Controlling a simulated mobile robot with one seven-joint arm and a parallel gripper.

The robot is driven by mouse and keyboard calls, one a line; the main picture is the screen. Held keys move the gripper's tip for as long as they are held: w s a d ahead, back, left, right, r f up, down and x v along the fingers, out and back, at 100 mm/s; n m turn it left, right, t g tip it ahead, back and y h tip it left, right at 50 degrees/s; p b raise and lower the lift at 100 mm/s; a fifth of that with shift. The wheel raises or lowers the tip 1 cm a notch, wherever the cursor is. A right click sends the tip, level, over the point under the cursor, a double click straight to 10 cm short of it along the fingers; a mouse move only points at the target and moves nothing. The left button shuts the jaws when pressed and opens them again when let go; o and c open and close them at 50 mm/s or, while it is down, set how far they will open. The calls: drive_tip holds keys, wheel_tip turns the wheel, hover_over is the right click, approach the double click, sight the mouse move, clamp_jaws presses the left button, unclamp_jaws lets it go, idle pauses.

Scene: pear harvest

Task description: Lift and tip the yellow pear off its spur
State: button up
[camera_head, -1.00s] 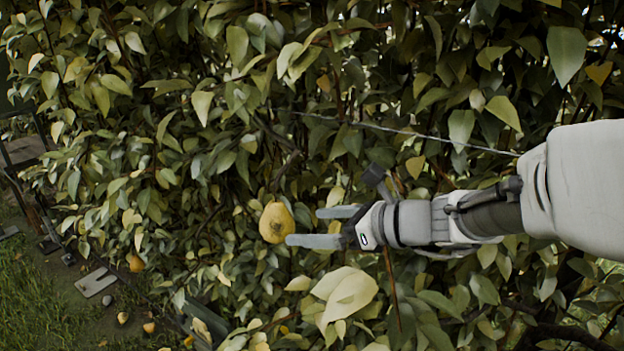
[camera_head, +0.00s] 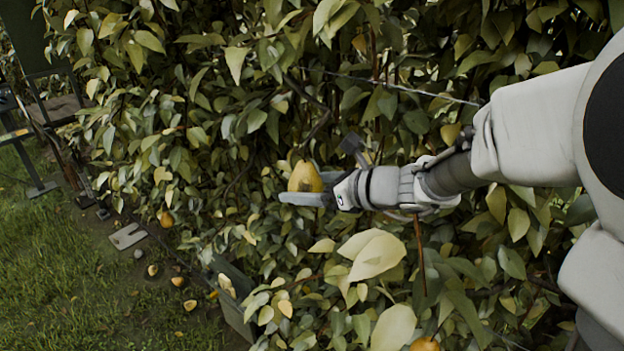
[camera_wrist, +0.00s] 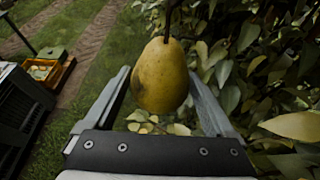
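The yellow pear (camera_head: 305,177) hangs by its stem in front of the leafy hedge. In the wrist view the pear (camera_wrist: 160,76) hangs upright from a dark stem, with a dark blemish on its left side. My gripper (camera_head: 299,186) reaches in from the right with its fingers around the pear. In the wrist view my gripper (camera_wrist: 162,92) is open, one finger on each side of the pear. A gap shows on the left; the right finger is close to the pear, and I cannot tell whether it touches.
Dense leaves surround the pear, and a wire (camera_head: 395,86) runs across the hedge above my arm. A large pale leaf (camera_head: 374,253) stands below the gripper. Other pears (camera_head: 166,219) show lower left. The wrist view shows an orange crate (camera_wrist: 50,70) and open grass.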

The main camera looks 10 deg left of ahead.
sight(313, 191)
drive_tip(key=c, duration=1.1)
drive_tip(key=shift+r, duration=0.1)
drive_tip(key=shift+s+d+r+m+g+h+p, duration=0.1)
drive_tip(key=shift+s+d+m+g+h+p, duration=0.25)
drive_tip(key=shift+p, duration=1.9)
drive_tip(key=shift+s+a+p, duration=0.1)
drive_tip(key=shift+s+p, duration=0.1)
drive_tip(key=shift+p, duration=0.1)
drive_tip(key=shift+s+r+g+h+p, duration=0.1)
drive_tip(key=shift+s+g+h+p, duration=0.3)
drive_tip(key=shift+p, duration=1.6)
drive_tip(key=shift+d+m+g+p, duration=0.25)
drive_tip(key=shift+g+p, duration=0.1)
drive_tip(key=shift+p, duration=0.35)
drive_tip(key=shift+s+d+r+g+h+p, duration=0.15)
drive_tip(key=shift+s+g+h+p, duration=0.25)
drive_tip(key=shift+p, duration=1.1)
drive_tip(key=shift+s+m, duration=0.15)
drive_tip(key=shift+m, duration=0.15)
